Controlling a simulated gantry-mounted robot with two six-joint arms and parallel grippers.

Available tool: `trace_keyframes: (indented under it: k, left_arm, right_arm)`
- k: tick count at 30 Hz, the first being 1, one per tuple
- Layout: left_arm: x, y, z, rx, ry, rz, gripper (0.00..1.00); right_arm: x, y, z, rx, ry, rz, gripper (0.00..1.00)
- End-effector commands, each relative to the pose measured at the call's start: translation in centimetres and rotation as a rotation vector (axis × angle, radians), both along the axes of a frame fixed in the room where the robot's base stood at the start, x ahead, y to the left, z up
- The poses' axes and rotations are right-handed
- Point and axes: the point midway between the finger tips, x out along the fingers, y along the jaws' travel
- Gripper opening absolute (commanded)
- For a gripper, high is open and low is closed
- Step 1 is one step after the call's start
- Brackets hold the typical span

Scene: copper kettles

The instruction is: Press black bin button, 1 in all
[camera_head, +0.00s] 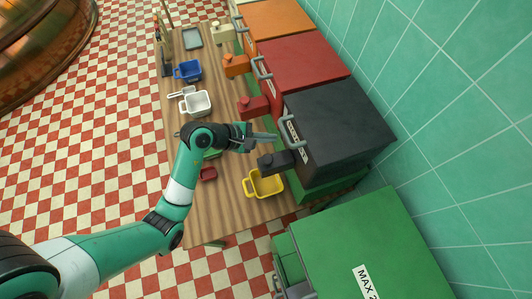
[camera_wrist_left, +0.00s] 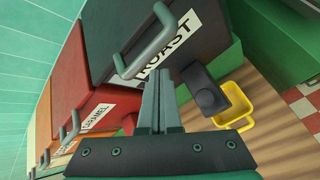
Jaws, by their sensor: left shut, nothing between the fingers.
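The black bin (camera_head: 340,118) stands in the row of bins along the right side of the table. In the left wrist view the black bin (camera_wrist_left: 112,28) shows a ROAST label and a grey bar handle. A black block-like part, which looks like its button (camera_head: 268,163), sticks out from its front low down. The black button (camera_wrist_left: 206,95) also shows right of my fingers in the left wrist view. My left gripper (camera_head: 271,137) is shut and empty, in front of the black bin, close to the handle and beside the button. Contact cannot be told. My right gripper is out of view.
A yellow basket (camera_head: 254,189) sits below the black button. Red (camera_head: 305,62) and orange (camera_head: 272,18) bins stand beyond the black one. White (camera_head: 196,112) and blue (camera_head: 188,79) baskets are on the wooden table. A large green box (camera_head: 365,225) stands at the lower right.

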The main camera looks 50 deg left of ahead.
Motion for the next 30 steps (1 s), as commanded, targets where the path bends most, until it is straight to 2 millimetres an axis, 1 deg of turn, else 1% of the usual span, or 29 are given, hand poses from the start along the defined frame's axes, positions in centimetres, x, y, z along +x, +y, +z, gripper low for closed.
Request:
trace_keyframes:
  k: [3,6,16,19,23,26,30]
  left_arm:
    - [-1.3,0.8,-1.7,0.044,0.072,-0.002,0.0]
    - [-2.0,1.2,-2.6,0.067,0.108,-0.004,0.0]
    - [-2.1,1.3,-2.8,0.071,0.114,-0.005,0.0]
    - [-2.1,1.2,-3.1,0.071,0.113,-0.005,0.0]
    - [-2.1,1.2,-4.0,0.071,0.112,-0.005,0.0]
    - [-2.1,1.2,-5.0,0.071,0.112,-0.004,0.0]
    - [-2.1,1.2,-6.9,0.071,0.112,-0.004,0.0]
  right_arm:
    - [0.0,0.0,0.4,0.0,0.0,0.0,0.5]
    - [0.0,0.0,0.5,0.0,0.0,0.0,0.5]
    - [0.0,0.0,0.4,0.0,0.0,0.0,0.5]
    - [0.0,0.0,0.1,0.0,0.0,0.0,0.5]
    - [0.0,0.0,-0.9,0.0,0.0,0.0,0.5]
    - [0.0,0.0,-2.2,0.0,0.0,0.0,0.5]
    - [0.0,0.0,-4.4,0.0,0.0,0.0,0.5]
